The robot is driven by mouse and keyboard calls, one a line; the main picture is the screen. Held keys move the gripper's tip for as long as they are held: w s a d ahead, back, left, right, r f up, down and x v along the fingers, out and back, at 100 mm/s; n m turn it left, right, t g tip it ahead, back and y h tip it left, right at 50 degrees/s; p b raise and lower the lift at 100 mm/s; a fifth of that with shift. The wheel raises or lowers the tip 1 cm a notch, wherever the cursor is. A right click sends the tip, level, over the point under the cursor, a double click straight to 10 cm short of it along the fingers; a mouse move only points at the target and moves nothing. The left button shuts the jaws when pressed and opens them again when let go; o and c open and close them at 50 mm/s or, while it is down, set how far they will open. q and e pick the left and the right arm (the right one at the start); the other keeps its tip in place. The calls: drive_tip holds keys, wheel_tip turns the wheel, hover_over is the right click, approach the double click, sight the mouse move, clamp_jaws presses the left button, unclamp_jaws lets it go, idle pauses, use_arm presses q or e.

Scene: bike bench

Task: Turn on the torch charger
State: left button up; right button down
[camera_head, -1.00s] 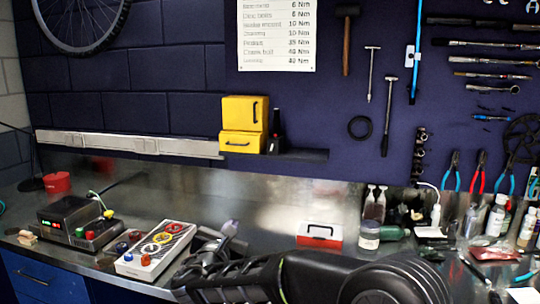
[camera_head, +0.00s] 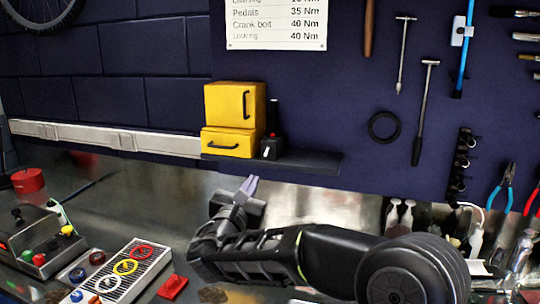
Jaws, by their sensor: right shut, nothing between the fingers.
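The torch charger (camera_head: 271,149) is a small black block on the dark wall shelf, just right of the yellow boxes. A slim black torch (camera_head: 273,117) stands upright in it, with a small red spot near its foot. A small pale mark, perhaps a switch, shows on the charger's front; its position is too small to tell. My right gripper (camera_head: 249,186) is shut and empty, its fingers pointing up, below the shelf in the picture and apart from the charger. My left gripper is not in view.
Two stacked yellow boxes (camera_head: 233,118) stand left of the charger. The dark shelf (camera_head: 310,161) is bare to its right. A button panel (camera_head: 126,267), a red piece (camera_head: 172,287) and a control box (camera_head: 35,238) lie on the bench at left. Tools hang on the wall at right.

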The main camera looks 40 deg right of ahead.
drive_tip(key=shift+w+d, duration=0.1)
drive_tip(key=shift+d, duration=0.05)
drive_tip(key=shift+r, duration=0.1)
drive_tip(key=p, duration=0.3)
approach(267, 157)
drive_tip(key=x, duration=0.5)
drive_tip(key=shift+w+d, duration=0.4)
